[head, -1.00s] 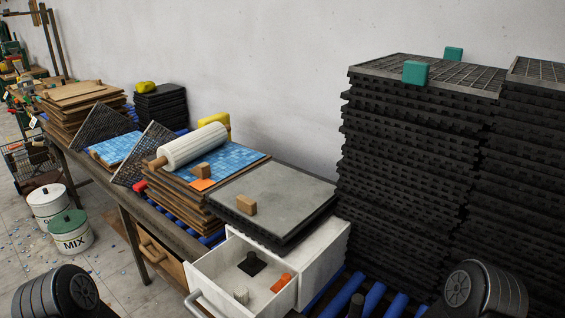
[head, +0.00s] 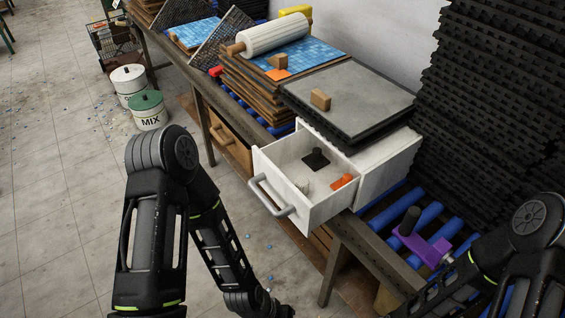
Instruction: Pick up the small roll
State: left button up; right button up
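A small pale ribbed roll (head: 301,184) stands in the open white drawer (head: 333,208), near its front left side. A black stamp-like tool (head: 315,158) and an orange piece (head: 342,181) lie in the same drawer. A much larger white roller (head: 273,34) with wooden ends rests on a blue mosaic sheet on the stack behind. My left arm hangs left of the drawer, and its gripper is out of view below. My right arm is at the lower right, and its gripper is also out of view.
A grey slab (head: 350,92) with a wooden block (head: 320,99) lies above the drawer box. The drawer's grey handle (head: 268,199) juts toward me. A purple clamp-like tool (head: 422,246) sits on blue rollers. Tall black mats (head: 500,100) stand at right.

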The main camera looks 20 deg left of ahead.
aim_at(302, 182)
jog(key=j+z, duration=0.15)
jog(key=z, duration=0.3)
jog(key=j+z, duration=0.15)
jog(key=z, duration=0.3)
jog(key=j+z, duration=0.15)
jog(key=z, duration=0.35)
jog(key=j+z, duration=0.1)
jog(key=z, duration=0.35)
jog(key=k+j+z, duration=0.35)
jog(key=k+j, duration=0.15)
jog(key=k+j+z, duration=0.35)
jog(key=k+j, duration=0.3)
jog(key=k, duration=0.2)
